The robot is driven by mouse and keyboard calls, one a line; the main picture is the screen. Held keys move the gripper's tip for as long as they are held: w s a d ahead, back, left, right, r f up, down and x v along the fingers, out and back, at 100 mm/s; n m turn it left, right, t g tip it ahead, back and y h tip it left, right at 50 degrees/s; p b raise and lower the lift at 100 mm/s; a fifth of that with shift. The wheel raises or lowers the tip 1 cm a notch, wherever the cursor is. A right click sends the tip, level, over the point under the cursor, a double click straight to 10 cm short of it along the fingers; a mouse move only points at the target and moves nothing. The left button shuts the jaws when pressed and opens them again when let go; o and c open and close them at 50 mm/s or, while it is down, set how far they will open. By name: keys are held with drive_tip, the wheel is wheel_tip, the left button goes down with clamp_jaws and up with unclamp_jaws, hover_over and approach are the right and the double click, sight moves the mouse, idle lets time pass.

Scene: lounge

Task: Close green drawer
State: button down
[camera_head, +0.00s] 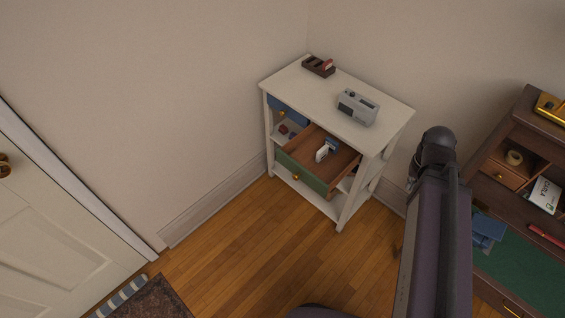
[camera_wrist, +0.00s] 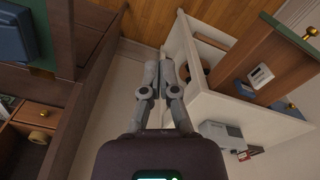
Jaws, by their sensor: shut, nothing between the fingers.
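The green drawer (camera_head: 302,174) has a green front with a brass knob and wooden sides. In the head view it stands pulled out of the cream cabinet (camera_head: 375,138), with small white and blue items inside. In the wrist view the drawer's wooden side (camera_wrist: 245,53) and a strip of its green front (camera_wrist: 291,34) show at the upper right. My gripper (camera_wrist: 162,58) is shut and empty, beside the cabinet and apart from the drawer. In the head view my arm stands to the right of the cabinet and the fingers are hidden.
A blue drawer (camera_head: 289,109) sits at the cabinet's upper left. A grey radio (camera_head: 357,107) and a dark rack (camera_head: 318,67) stand on top. A dark desk (camera_head: 493,184) is close on the right. The wooden floor (camera_head: 240,250) before the cabinet is clear; a door (camera_head: 60,215) is left.

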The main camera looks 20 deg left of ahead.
drive_tip(key=w+a+f+n+t+h+b, duration=0.1)
drive_tip(key=a+f+n+b, duration=0.2)
drive_tip(key=a+n, duration=0.2)
drive_tip(key=w+a+f+n+t+h+b, duration=0.1)
drive_tip(key=w+a+f+n+b, duration=0.1)
drive_tip(key=a+n, duration=0.4)
drive_tip(key=w+a+f+n+t+h+b, duration=0.1)
drive_tip(key=a+f+n+b, duration=0.3)
drive_tip(key=a, duration=0.7)
drive_tip(key=shift+w+a+n+h+b, duration=0.3)
drive_tip(key=shift+a+n+h+b, duration=0.1)
drive_tip(key=shift+n+b, duration=0.35)
drive_tip(key=s+a+f+n+t+b, duration=0.2)
drive_tip(key=a+n, duration=0.5)
drive_tip(key=a, duration=0.5)
drive_tip(key=s+a+f+n+t+b, duration=0.2)
drive_tip(key=a+n+b, duration=0.4)
drive_tip(key=a, duration=0.6)
drive_tip(key=s+n+t, duration=0.1)
drive_tip(key=s, duration=0.1)
drive_tip(key=shift+s+t, duration=0.3)
drive_tip(key=shift+s, duration=0.1)
drive_tip(key=shift+f+n+b, duration=0.2)
drive_tip(key=shift+n+b, duration=0.05)
drive_tip(key=shift+b, duration=0.05)
